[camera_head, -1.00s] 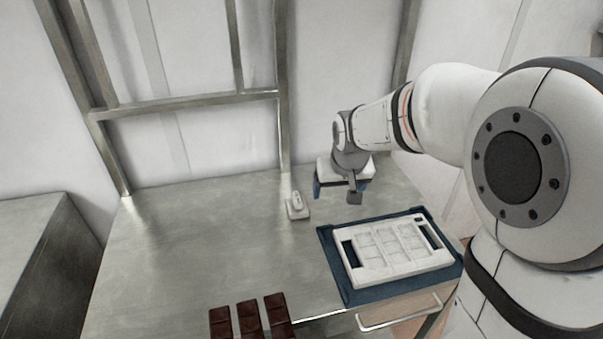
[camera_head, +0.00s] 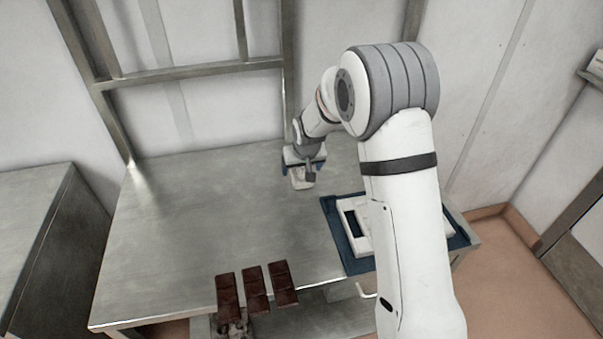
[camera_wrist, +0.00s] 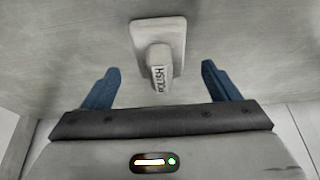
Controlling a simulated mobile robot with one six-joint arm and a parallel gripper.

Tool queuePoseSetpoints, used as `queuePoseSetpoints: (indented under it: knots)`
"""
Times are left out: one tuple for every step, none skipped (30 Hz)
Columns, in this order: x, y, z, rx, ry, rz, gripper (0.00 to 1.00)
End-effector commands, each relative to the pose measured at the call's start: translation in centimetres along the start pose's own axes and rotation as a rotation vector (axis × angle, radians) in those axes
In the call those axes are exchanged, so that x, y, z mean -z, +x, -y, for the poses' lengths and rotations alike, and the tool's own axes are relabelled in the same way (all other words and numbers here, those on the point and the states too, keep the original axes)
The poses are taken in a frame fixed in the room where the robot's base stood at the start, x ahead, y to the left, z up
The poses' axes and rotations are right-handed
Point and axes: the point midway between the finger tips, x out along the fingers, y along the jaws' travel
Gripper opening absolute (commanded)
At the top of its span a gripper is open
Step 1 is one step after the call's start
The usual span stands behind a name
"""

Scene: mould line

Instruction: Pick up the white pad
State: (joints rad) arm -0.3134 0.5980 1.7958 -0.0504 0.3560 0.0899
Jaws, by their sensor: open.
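The white pad (camera_wrist: 158,38) lies on the metal table in the wrist view. It has a flat square base and a raised grip marked "POLISH" that points toward my gripper. My gripper (camera_wrist: 160,85) is open, with one blue finger on each side of the grip's near end. The fingers look apart from the pad. In the head view my gripper (camera_head: 303,170) is over the back of the table, and the pad (camera_head: 301,181) shows partly below it. The exact height of the fingers above the pad is hard to tell.
A white mould (camera_head: 355,221) sits on a blue mat (camera_head: 333,212) at the table's right, partly hidden by my arm. Several dark brown bars (camera_head: 256,288) are at the front edge. The table's left and middle (camera_head: 200,220) are clear. A metal frame stands behind.

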Motion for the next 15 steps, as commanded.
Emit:
queuePoseSetpoints:
  knots:
    - [0.2, 0.4, 0.1, 0.0, -0.001, 0.003, 0.82]
    - [0.1, 0.9, 0.1, 0.0, 0.0, 0.003, 0.82]
    - [0.1, 1.4, 0.1, 0.0, 0.0, 0.003, 0.82]
    - [0.1, 1.7, 0.1, -0.001, 0.0, 0.003, 0.82]
    - [0.1, 2.0, 0.1, -0.001, 0.0, 0.002, 0.82]
    - [0.1, 2.3, 0.1, -0.001, 0.0, 0.001, 0.82]
    - [0.1, 2.4, 0.1, -0.001, 0.001, 0.0, 0.82]
    - [0.1, 2.5, 0.0, 0.0, 0.001, -0.001, 0.82]
    - [0.1, 2.6, 0.0, 0.0, 0.001, -0.001, 0.82]
    - [0.1, 2.6, 0.0, 0.0, 0.001, -0.001, 0.82]
    - [0.1, 2.6, 0.0, -0.001, 0.001, -0.001, 0.82]
    - [0.1, 2.6, 0.0, -0.001, 0.001, -0.001, 0.82]
    - [0.1, 2.6, 0.0, -0.001, 0.001, -0.001, 0.82]
    - [0.1, 2.6, 0.0, -0.001, 0.001, -0.001, 0.82]
    - [0.1, 2.6, 0.0, -0.001, 0.001, -0.001, 0.81]
